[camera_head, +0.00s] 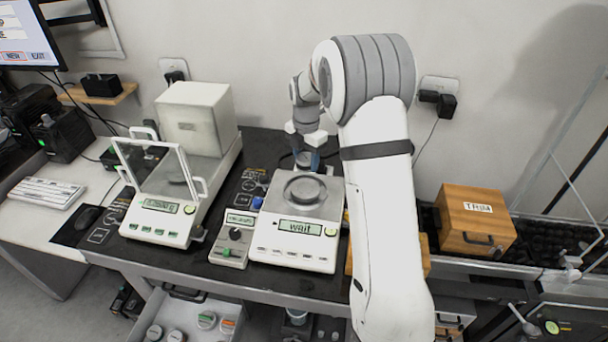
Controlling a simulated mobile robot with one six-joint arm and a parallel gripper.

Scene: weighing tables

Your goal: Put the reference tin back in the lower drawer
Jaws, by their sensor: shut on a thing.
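My gripper (305,156) is behind the right-hand balance, near the back of the black worktop. It is shut on a small grey thing (303,161), mostly hidden between the fingers; I cannot tell for certain that it is the reference tin. The balance (292,252) shows "wait", and its round pan (305,190) stands just in front of the gripper. An open drawer (152,312) under the worktop at the bottom left holds several pale tins, some with green or orange markings. I cannot tell whether it is the lower drawer.
A glass-shielded balance (157,222) stands at the left, with a small control box (236,240) beside the right-hand balance. A wooden box (475,222) labelled TRIM is at the right. My arm hides the worktop right of the balance. A keyboard (40,192) lies far left.

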